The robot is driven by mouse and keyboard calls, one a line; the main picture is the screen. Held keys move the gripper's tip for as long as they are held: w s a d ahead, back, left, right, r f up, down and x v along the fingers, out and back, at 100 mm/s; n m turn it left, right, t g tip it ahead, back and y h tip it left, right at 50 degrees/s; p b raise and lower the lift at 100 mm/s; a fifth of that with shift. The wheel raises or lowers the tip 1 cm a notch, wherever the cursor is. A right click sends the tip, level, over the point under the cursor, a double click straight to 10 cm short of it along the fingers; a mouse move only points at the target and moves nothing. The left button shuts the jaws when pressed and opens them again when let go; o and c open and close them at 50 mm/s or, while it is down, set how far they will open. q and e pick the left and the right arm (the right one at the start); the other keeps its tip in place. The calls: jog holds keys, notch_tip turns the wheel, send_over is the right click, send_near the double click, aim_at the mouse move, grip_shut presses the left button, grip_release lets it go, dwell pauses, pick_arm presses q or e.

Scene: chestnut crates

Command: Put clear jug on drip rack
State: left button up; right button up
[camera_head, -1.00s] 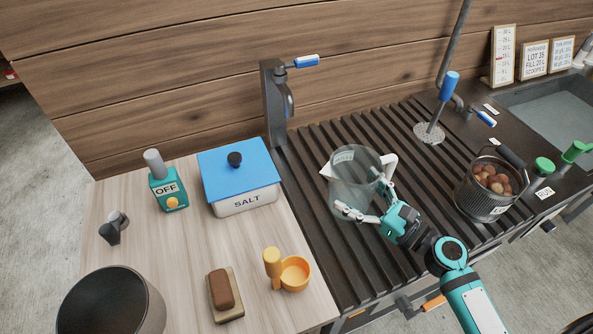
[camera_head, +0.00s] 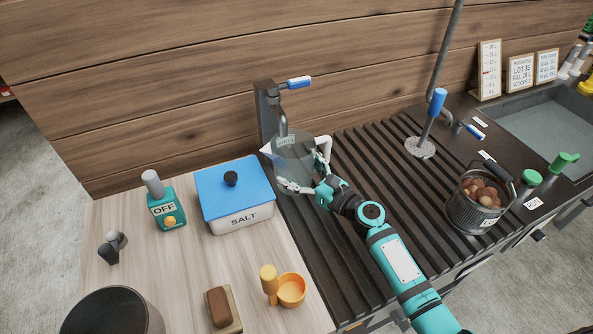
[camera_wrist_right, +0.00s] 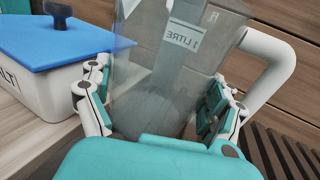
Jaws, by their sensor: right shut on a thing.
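The clear jug (camera_head: 293,165) is a grey see-through vessel with a white handle and a "1 LITRE" label. It stands about upright in front of the dark tap post (camera_head: 266,108), by the blue-lidded salt box. My right gripper (camera_head: 300,188) is shut on the jug, a finger on each side; the jug also fills the middle of the right wrist view (camera_wrist_right: 165,85). The drip rack (camera_head: 375,180) is the dark slatted surface under and right of the jug. I cannot tell whether the jug's base touches the slats. My left gripper is not in view.
The salt box (camera_head: 238,215) is close on the jug's left. A basket of chestnuts (camera_head: 475,205) stands on the right of the rack. An orange scoop (camera_head: 290,290) and a brown brush (camera_head: 220,308) lie on the wooden top. The rack's middle is clear.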

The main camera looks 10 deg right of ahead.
jog(key=shift+w+a+f+b, duration=0.4)
jog(key=shift+w+f, duration=0.15)
jog(key=shift+f, duration=0.25)
jog(key=shift+s+d, duration=0.1)
jog(key=shift+f, duration=0.2)
jog(key=o, duration=0.9)
jog(key=shift+o, duration=0.2)
jog(key=shift+r, duration=0.1)
